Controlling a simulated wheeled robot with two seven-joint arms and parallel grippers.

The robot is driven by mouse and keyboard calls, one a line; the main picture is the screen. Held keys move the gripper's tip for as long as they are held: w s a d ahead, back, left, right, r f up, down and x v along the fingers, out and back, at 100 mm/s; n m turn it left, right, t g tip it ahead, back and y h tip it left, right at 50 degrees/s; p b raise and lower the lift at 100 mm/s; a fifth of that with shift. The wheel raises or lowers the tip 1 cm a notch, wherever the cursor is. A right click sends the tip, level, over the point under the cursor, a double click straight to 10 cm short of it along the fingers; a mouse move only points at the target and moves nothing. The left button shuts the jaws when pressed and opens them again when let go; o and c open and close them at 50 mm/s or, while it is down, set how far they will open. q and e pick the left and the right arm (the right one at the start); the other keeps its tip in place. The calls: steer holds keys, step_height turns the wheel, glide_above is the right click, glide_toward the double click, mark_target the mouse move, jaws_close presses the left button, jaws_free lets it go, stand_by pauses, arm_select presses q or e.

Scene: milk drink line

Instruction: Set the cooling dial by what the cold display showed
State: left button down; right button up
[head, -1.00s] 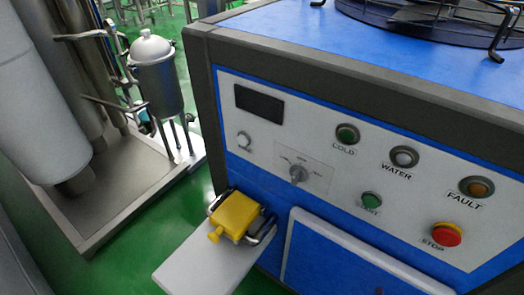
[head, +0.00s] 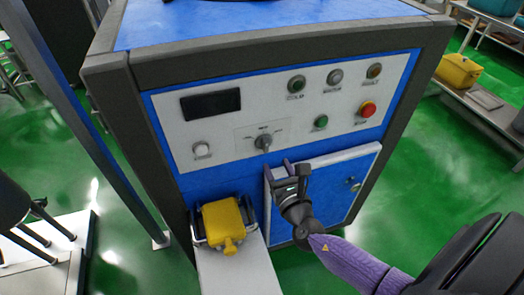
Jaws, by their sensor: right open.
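The cooling dial (head: 263,142) is a grey knob on a small scale plate on the white control panel (head: 226,135) of the blue machine. Which mark it points at is too small to tell. The dark display (head: 211,104) at the panel's upper left is blank. My right gripper (head: 280,173) is in front of the machine, just below the dial in the picture, open and empty, fingers toward the panel. I cannot tell how far it is from the panel. The left gripper is not in view.
A round knob (head: 202,149), indicator lamps, a green button (head: 321,122) and a red stop button (head: 368,109) share the panel. A yellow valve-like object (head: 222,222) sits over a grey shelf (head: 235,275). A yellow container (head: 458,72) stands on a bench at right.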

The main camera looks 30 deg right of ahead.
mark_target(267, 145)
steer(key=b+x, duration=0.1)
steer(key=x, duration=0.6)
steer(key=shift+w+d, duration=0.1)
steer(key=shift+w, duration=0.1)
jaws_close()
